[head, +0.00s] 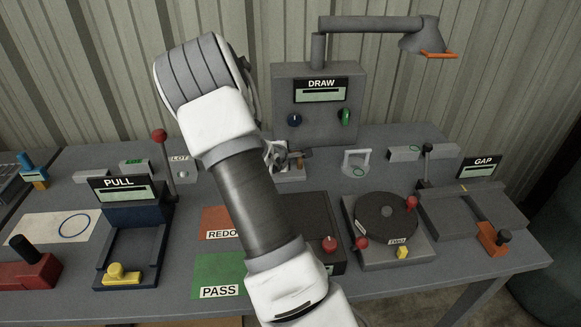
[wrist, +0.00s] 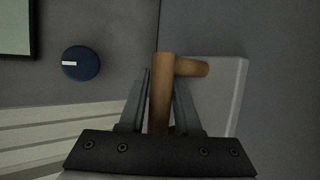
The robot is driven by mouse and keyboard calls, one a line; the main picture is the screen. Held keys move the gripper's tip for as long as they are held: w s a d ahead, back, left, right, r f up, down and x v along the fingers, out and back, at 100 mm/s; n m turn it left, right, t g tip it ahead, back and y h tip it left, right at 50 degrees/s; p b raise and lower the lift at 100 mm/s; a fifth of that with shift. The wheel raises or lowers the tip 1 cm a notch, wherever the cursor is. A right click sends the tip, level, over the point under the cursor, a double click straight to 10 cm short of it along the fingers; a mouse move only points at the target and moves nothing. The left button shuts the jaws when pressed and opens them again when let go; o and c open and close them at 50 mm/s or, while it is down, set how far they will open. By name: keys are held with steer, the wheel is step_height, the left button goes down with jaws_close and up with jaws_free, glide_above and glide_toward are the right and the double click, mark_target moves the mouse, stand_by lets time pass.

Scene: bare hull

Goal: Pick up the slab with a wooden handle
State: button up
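The slab (wrist: 232,90) is a pale grey plate with a brown wooden handle (wrist: 160,85). In the wrist view it is just beyond my fingers, to the right of centre. One round bar of the handle runs lengthwise between the fingers, and a short bar (wrist: 192,68) branches right over the slab. My gripper (wrist: 162,75) has one finger close against each side of the long bar, with no clear gap. My palm hides the near end. In the head view my gripper (head: 279,156) is small and partly behind my arm, beside a brown bit of the handle (head: 297,155).
The DRAW box (head: 318,110) with its blue knob (head: 294,120) stands behind my gripper, with a lamp arm (head: 370,24) above. A small white bracket (head: 356,162) and a turntable (head: 386,217) are to the right. The PULL station (head: 133,240) is left.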

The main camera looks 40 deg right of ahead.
jaws_close()
steer(key=shift+r, duration=0.1)
stand_by(1.3)
